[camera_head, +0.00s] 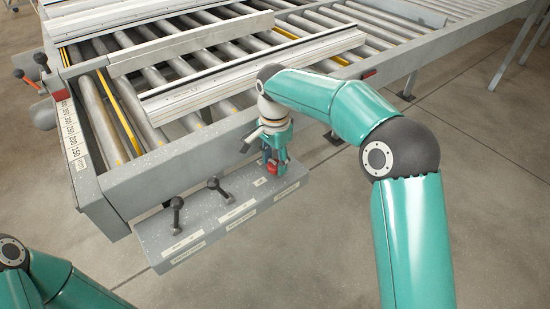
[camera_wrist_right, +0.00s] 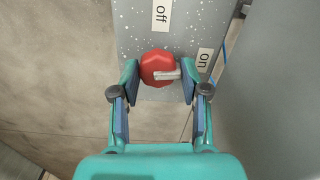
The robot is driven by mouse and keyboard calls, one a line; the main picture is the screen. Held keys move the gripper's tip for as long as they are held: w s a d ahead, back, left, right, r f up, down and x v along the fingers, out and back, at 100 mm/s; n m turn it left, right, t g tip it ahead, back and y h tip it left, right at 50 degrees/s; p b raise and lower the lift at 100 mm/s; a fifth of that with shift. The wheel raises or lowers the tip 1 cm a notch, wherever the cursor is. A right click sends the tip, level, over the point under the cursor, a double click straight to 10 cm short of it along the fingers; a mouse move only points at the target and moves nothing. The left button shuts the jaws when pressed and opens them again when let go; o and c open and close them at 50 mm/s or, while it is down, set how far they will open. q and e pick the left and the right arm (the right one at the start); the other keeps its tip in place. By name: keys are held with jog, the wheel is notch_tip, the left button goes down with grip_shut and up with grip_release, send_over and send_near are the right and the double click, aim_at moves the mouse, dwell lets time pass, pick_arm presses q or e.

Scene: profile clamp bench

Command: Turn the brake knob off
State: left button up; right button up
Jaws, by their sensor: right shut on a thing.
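The brake knob is red with a pale pointer bar, at the right end of the grey control panel (camera_head: 215,218). In the right wrist view the knob (camera_wrist_right: 157,64) sits between my right fingertips (camera_wrist_right: 160,82). Its pointer lies to the right, towards the side of the "on" label (camera_wrist_right: 204,60). The "off" label (camera_wrist_right: 161,15) is straight above the knob. In the head view my right gripper (camera_head: 276,160) points down and is shut on the knob, partly hiding it. My left arm shows at the lower left, its gripper out of view.
Two black levers, a left one (camera_head: 177,213) and a middle one (camera_head: 219,189), stand on the panel left of the knob. The roller bench frame (camera_head: 185,155) rises behind the panel, with metal profiles (camera_head: 235,78) across its rollers. The floor in front is clear.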

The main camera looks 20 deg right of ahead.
aim_at(274, 163)
jog(key=n+p, duration=0.1)
jog(key=n, duration=0.2)
jog(key=shift+r, duration=0.2)
jog(key=n+p, duration=0.2)
jog(key=n, duration=0.2)
jog(key=shift+n, duration=0.4)
jog(key=n+p, duration=0.1)
jog(key=n, duration=0.3)
jog(key=n+p, duration=0.1)
jog(key=n, duration=0.3)
jog(key=shift+n, duration=0.3)
jog(key=o, duration=1.1)
jog(key=shift+f, duration=0.15)
jog(key=shift+o, duration=0.2)
notch_tip(274, 163, up, 12)
